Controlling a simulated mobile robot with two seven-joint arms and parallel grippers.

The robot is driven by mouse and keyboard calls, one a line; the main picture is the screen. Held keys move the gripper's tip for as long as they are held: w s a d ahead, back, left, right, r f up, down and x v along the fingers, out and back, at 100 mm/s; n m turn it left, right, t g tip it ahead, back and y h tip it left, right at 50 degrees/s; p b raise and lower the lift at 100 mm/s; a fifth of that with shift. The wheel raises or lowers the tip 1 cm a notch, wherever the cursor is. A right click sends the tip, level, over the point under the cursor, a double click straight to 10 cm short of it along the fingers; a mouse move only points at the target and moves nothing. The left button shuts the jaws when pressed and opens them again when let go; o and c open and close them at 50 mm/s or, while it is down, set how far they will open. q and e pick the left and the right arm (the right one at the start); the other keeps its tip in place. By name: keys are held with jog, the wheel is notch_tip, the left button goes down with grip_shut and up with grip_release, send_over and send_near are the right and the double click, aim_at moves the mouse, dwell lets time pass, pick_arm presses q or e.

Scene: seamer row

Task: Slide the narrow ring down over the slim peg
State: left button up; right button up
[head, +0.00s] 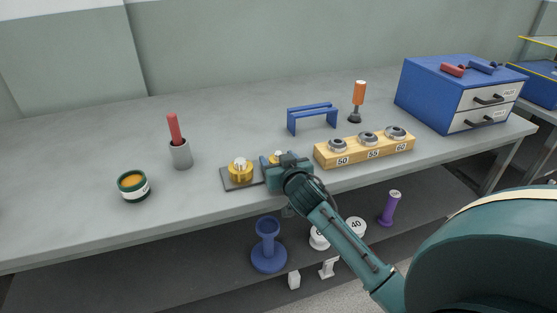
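A dark base plate (228,184) lies near the front edge of the bench. On its left part stands a yellow, ring-shaped piece (240,176) with a pale top in its middle. My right gripper (272,159) is low over the right part of the plate. A second small yellow piece (278,154) with a pale top shows at its fingers. The gripper hides most of this piece, so I cannot tell whether it is a ring on a peg, or whether the fingers touch it. I cannot make out the slim peg clearly. My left gripper is out of view.
A wooden block (330,161) with metal rings marked 50, 55 and 60 stands close right of the gripper. Behind are a blue bridge-shaped stand (312,109) and an orange-handled tool (359,97). A grey cup (180,154) and green tin (134,188) stand left. Blue drawers (430,92) stand right.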

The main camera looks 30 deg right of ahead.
jog(key=shift+o, duration=0.9)
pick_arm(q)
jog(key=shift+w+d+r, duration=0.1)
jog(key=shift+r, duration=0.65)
pick_arm(e)
jog(key=v, duration=1.3)
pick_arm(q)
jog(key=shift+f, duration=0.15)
pick_arm(e)
jog(key=shift+s, duration=0.15)
